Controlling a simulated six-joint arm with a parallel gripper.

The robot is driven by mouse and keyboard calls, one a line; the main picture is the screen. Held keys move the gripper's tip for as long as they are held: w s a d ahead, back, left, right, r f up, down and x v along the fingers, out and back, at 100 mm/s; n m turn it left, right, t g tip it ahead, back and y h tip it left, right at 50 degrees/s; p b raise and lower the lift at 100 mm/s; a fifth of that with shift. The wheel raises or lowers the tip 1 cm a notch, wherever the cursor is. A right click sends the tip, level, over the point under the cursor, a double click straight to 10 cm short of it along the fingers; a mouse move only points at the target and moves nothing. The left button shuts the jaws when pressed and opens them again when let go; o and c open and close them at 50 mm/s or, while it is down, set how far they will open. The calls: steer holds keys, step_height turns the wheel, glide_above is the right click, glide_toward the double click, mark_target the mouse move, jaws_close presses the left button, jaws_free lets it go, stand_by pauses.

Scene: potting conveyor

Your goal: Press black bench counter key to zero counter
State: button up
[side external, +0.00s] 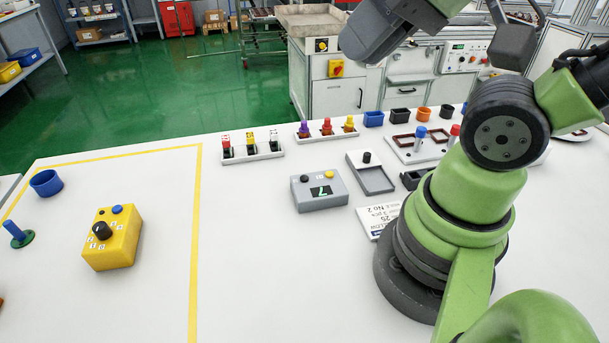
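The bench counter (320,191) is a grey box standing on the white table left of my arm's base. On its top are a black key (305,179) at the left and a yellow key (329,175) at the right. A small dark display (321,190) on it shows one green digit, which looks like a 7 but is too small to read surely. Nothing touches the black key. Dark grey and green parts of my arm cross the top right, high above the table. My gripper's fingertips do not show.
A grey tray (377,184) with a black knob stands right of the counter, a printed card (379,220) in front. Behind are racks of coloured plugs (252,152) and several small cups (374,119). A yellow control box (112,240) stands left, beyond a yellow line. Table left of the counter is clear.

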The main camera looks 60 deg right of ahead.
jaws_close()
stand_by(1.2)
steer(key=w+d+f+m+y, duration=0.2)
steer(key=w+d+f+m, duration=0.2)
steer(key=m, duration=1.1)
steer(key=w+d+f+m+g+y, duration=0.1)
steer(key=w+d+f+m+y, duration=0.2)
steer(key=f+m, duration=1)
steer(key=w+d+m, duration=0.2)
steer(key=w+m, duration=0.1)
steer(key=w, duration=0.2)
steer(key=shift+w, duration=0.4)
steer(key=shift+f, duration=0.15)
